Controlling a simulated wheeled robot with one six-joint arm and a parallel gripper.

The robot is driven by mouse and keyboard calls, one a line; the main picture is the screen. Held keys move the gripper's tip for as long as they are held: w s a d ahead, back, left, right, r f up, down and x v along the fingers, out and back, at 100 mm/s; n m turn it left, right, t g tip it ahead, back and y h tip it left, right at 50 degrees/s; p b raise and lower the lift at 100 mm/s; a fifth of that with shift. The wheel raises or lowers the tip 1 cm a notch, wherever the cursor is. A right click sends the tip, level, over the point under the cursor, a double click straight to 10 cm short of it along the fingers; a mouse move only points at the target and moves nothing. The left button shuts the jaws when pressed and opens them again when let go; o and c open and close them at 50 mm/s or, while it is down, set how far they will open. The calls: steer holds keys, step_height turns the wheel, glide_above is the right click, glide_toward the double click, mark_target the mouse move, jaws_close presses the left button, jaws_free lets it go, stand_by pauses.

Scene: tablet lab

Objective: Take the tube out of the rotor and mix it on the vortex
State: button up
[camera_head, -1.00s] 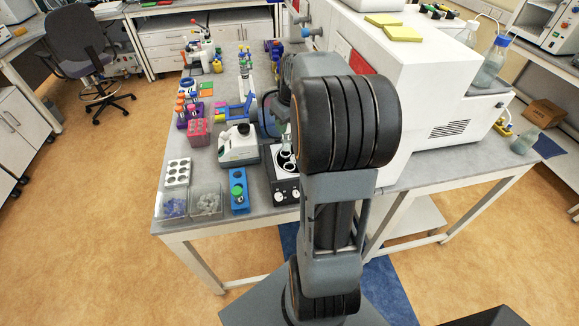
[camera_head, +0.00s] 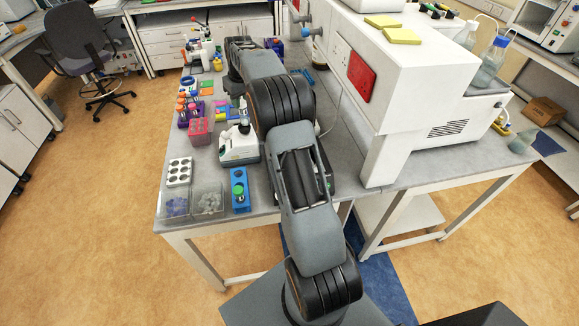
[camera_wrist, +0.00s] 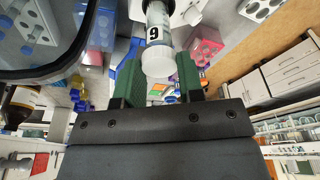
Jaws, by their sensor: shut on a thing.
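My gripper (camera_wrist: 156,78) has its green fingers shut on a clear tube (camera_wrist: 157,40) with a white label and a black digit, 6 or 9. The tube is off any rack or rotor in the wrist view, and its upper part is cut off by the frame. The white vortex mixer (camera_head: 238,148) stands on the bench in the head view, left of my arm. A white body beside the tube in the wrist view may be it. My arm hides the rotor in the head view. A large round lid with a dark rim (camera_wrist: 85,45) fills the wrist view's upper left.
A pink rack (camera_head: 200,131), a white rack with round holes (camera_head: 179,171), clear bins (camera_head: 208,198) and a blue rack (camera_head: 240,190) stand around the mixer. A large white machine (camera_head: 410,110) stands to the right. The bench's front edge is close to the bins.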

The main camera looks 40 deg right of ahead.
mark_target(243, 114)
steer(key=shift+w+a, duration=0.1)
steer(key=shift+w, duration=0.35)
steer(key=shift+f, duration=0.1)
steer(key=shift+f, duration=0.35)
steer(key=shift+f+b, duration=0.25)
steer(key=shift+b, duration=0.1)
stand_by(0.3)
steer(key=shift+f+b, duration=0.35)
steer(key=shift+f, duration=0.3)
steer(key=shift+f, duration=0.5)
stand_by(2.6)
